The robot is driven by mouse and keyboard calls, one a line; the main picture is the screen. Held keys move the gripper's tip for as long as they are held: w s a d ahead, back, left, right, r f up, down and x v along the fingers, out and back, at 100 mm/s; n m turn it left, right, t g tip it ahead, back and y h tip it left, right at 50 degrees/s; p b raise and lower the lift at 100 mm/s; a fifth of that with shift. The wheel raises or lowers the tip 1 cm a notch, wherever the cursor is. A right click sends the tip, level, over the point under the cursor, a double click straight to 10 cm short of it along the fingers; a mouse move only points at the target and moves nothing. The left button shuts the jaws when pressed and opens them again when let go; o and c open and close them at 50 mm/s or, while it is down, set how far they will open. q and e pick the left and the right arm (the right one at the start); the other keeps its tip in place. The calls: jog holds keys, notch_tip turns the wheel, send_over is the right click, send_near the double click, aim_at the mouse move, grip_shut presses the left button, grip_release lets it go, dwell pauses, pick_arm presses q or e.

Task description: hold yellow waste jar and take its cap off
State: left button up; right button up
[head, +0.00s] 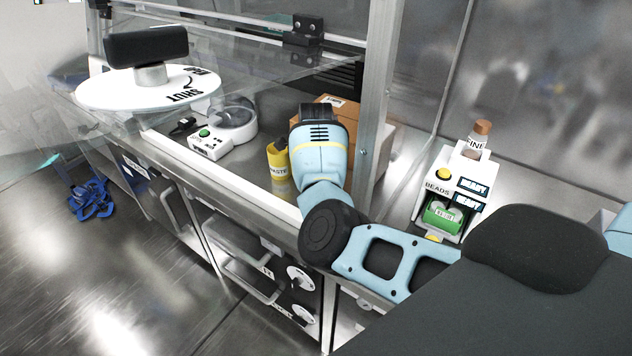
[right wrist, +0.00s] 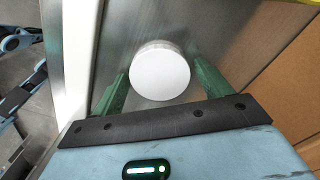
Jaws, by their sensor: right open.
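The yellow waste jar (head: 278,172) stands upright on the bench near its front edge, just left of my right arm in the head view. Its upper part looks dark there, and the arm's wrist is close beside it. My right gripper (right wrist: 155,88) is open in the right wrist view. Its green fingers stand to either side of a round white top (right wrist: 160,73), with gaps visible. I cannot tell for certain whether this white top is the yellow jar's cap. The fingertips are hidden in the head view. My left gripper is not in view.
A cardboard box (head: 372,150) stands behind my right arm. A white device with a green button (head: 210,146) is to the left. A bead dispenser (head: 434,192) stands to the right, past the metal post (head: 379,85). A glass sash hangs above.

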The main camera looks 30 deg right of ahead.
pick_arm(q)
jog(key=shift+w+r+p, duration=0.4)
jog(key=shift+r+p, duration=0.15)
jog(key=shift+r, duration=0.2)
pick_arm(e)
notch_tip(320, 180, up, 12)
jog(key=shift+r, duration=0.2)
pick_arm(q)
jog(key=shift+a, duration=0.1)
pick_arm(e)
jog(key=shift+f, duration=0.1)
